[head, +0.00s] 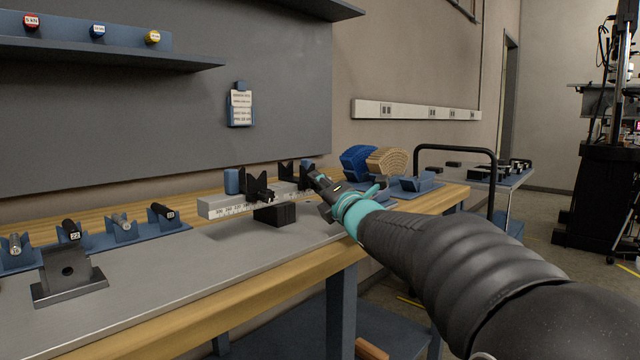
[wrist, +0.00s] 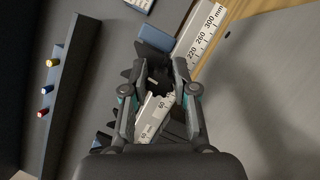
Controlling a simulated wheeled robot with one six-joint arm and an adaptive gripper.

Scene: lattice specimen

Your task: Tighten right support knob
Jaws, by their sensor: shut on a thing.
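A pale ruler-marked rail (head: 222,207) lies on the bench and carries two black V-shaped supports. The left support (head: 258,186) is in plain view. The right support (head: 288,171) is partly covered by my gripper. My gripper (head: 314,174) points down and left at the right end of the rail. In the wrist view, the rail (wrist: 205,35) runs diagonally below my gripper (wrist: 158,72). Its fingers are shut around a dark part at the right support, which appears to be its knob (wrist: 157,82).
A black block (head: 275,214) sits in front of the rail. A blue rack (head: 140,238) with several short cylinders and a grey bracket (head: 68,275) are at left. Blue and tan rolled pieces (head: 386,162) stand behind my arm. The grey bench top (head: 190,290) is clear in front.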

